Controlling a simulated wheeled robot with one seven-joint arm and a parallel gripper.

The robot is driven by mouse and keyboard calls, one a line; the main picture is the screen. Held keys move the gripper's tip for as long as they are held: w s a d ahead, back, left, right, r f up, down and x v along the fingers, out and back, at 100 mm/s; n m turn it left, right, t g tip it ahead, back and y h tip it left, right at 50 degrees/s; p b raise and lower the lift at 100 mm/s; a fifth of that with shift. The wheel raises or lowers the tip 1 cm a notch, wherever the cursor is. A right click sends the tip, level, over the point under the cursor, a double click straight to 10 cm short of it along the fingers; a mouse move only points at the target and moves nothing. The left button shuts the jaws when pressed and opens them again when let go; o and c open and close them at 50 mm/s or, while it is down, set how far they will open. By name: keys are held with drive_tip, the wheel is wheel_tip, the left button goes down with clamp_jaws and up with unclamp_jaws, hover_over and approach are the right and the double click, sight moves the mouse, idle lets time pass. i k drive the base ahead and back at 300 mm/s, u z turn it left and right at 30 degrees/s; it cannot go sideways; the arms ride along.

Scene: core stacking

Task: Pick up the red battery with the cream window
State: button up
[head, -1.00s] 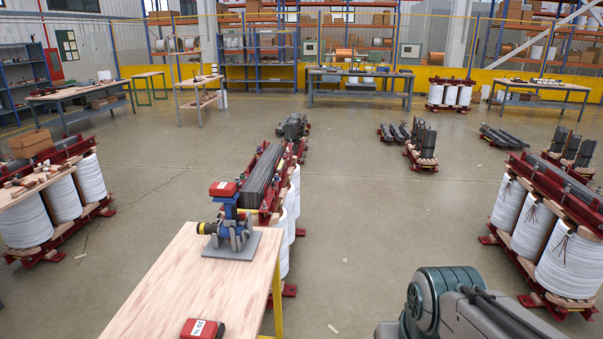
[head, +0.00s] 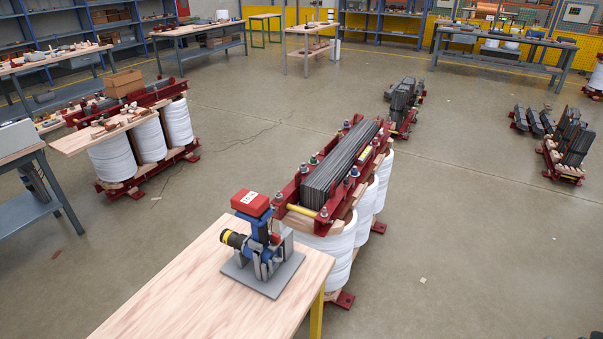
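A red battery (head: 250,203) sits on top of a blue and black power tool (head: 258,238), and a pale label with dark marks shows on the battery's top. I cannot tell whether this label is the cream window. The tool stands in a grey stand on a flat grey plate (head: 288,277) near the far right corner of a light wooden table (head: 190,290). No second battery shows now. My gripper is not in view.
A transformer core with a dark lamination stack (head: 340,165), red clamps and white coils stands just beyond the table. Another with white coils (head: 112,162) stands at left. Workbenches line the back. Open floor (head: 470,240) lies at right.

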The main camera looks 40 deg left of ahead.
sight(251, 204)
drive_tip(key=u, duration=0.65)
drive_tip(key=i, duration=0.9)
drive_tip(key=u, duration=0.95)
